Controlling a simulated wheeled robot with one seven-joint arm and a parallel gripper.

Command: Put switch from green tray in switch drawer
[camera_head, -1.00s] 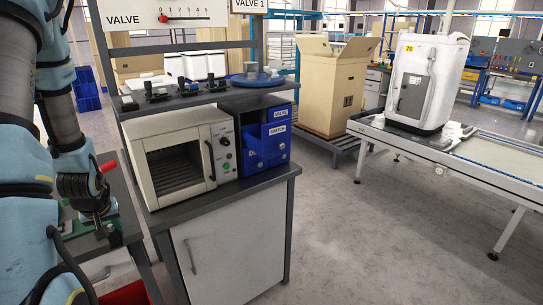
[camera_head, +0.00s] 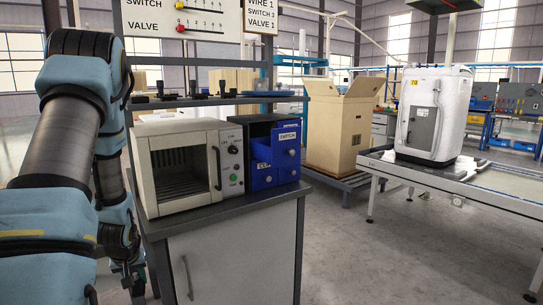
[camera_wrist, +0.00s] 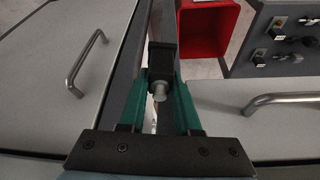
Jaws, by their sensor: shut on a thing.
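In the wrist view my gripper (camera_wrist: 160,98) is shut on a switch (camera_wrist: 159,66), a small part with a black body and a silver round knob, held between its two green fingers. In the head view my arm hangs at the left, and the switch cannot be made out there. The blue drawer unit (camera_head: 292,165) stands on the bench right of the oven. The label SWITCH (camera_head: 287,136) shows near the top of the unit. My gripper is low and left of the unit. I cannot make out the green tray.
A white oven (camera_head: 180,165) with a glass door stands on the bench (camera_head: 160,228) beside the drawers. A shelf (camera_head: 215,101) with small parts runs above. In the wrist view there are a red bin (camera_wrist: 208,32), white cabinets with handles (camera_wrist: 88,58), and several mounted parts at the right.

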